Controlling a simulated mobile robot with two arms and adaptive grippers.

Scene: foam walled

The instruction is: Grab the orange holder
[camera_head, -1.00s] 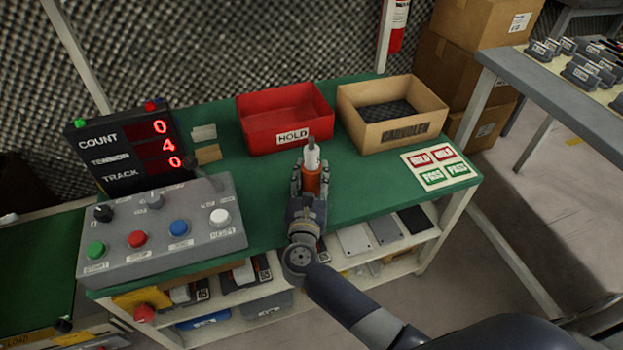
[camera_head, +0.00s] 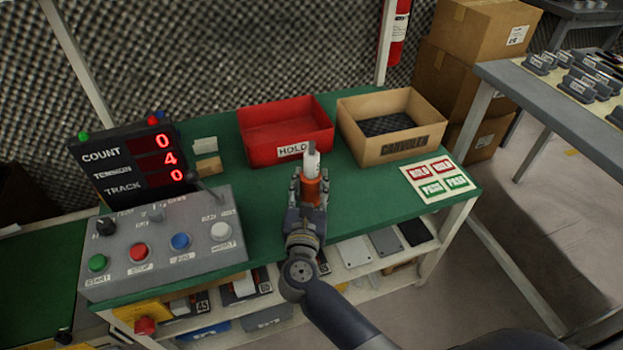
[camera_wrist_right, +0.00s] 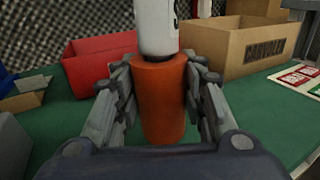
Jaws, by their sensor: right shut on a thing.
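The orange holder (camera_head: 311,190) is a short upright cylinder with a white piece (camera_head: 311,162) rising from its top. My right gripper (camera_head: 310,186) is shut on the orange holder, over the green bench in front of the red bin. In the right wrist view, the orange holder (camera_wrist_right: 161,100) sits between the two fingers, which touch its sides. The white piece (camera_wrist_right: 157,25) stands in its top and runs out of the frame. I cannot tell whether the holder's bottom touches the bench. My left gripper is not in view.
A red HOLD bin (camera_head: 285,135) and a cardboard box (camera_head: 392,125) stand at the back of the green bench (camera_head: 365,195). A grey button panel (camera_head: 160,242) and a COUNT display (camera_head: 128,160) are at left. A label card (camera_head: 440,177) lies at right.

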